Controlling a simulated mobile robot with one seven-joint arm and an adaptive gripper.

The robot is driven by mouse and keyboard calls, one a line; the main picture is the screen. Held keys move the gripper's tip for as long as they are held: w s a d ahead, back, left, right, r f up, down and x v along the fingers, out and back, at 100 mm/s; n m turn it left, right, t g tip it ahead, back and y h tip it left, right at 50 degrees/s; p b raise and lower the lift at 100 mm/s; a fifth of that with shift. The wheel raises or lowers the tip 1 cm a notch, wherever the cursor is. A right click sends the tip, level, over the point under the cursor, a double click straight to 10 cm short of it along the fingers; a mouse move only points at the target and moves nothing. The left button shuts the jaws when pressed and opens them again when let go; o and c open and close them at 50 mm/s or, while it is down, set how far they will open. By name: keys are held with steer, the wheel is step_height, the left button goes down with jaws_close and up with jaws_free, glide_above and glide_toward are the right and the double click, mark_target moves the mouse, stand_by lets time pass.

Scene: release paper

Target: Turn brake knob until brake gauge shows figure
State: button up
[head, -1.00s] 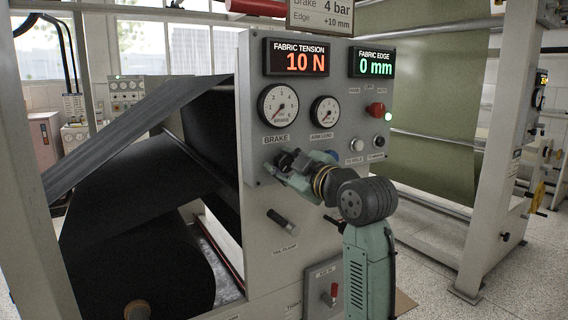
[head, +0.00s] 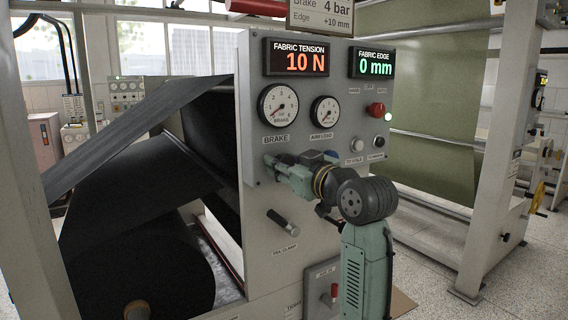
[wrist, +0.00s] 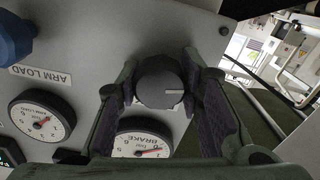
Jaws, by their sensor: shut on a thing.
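The brake knob (wrist: 161,82) is a dark round knob with a pale pointer line, seen between my two fingers in the wrist view. My gripper (head: 276,164) is shut on it at the panel below the BRAKE label; in the head view it hides the knob. The brake gauge (head: 278,105) is a white round dial above the label. Its red needle points to the lower left, at the low end of the scale. The gauge (wrist: 144,140) also shows in the wrist view, partly covered by my gripper.
A placard (head: 321,14) reads Brake 4 bar, Edge +10 mm. The ARM LOAD gauge (head: 325,111) is right of the brake gauge. The tension display (head: 297,58) reads 10 N and the edge display (head: 374,64) 0 mm. A tail clamp handle (head: 283,222) projects below my gripper.

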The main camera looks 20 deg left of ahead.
steer(key=m, duration=0.4)
steer(key=shift+m, duration=0.4)
steer(key=m, duration=0.9)
steer(key=shift+m, duration=1.8)
steer(key=o, duration=1.2)
